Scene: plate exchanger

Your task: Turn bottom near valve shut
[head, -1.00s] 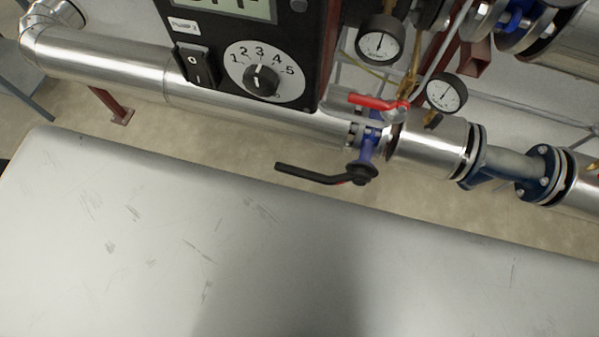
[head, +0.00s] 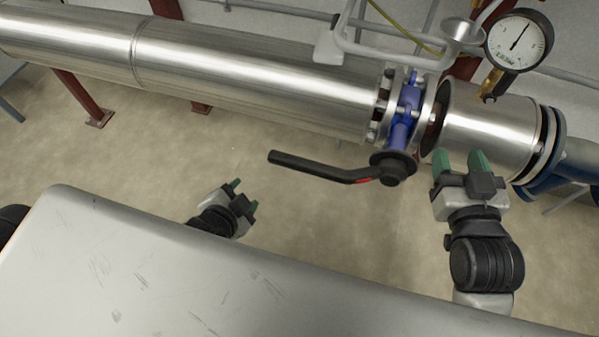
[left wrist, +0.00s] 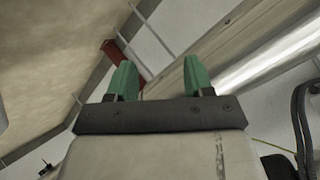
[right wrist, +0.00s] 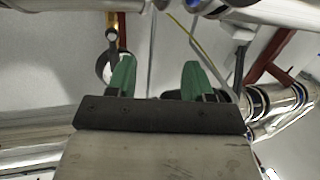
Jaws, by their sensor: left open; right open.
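The bottom near valve has a blue body (head: 405,115) clamped in the large silver pipe. Its black lever handle (head: 325,168) points left, roughly along the pipe, from a round hub (head: 393,167). My left gripper (head: 246,197) is open and empty, below and left of the handle's free end and apart from it. My right gripper (head: 459,160) is open and empty, right of the hub, in front of the short silver pipe section. The green fingers also show apart in the left wrist view (left wrist: 159,78) and in the right wrist view (right wrist: 156,80). The handle is not clear in either wrist view.
The silver pipe (head: 230,75) runs across the back. A pressure gauge (head: 518,42) stands above the valve at the right. A dark red support leg (head: 82,97) stands at the left. My grey base top fills the front; open floor (head: 165,155) lies between.

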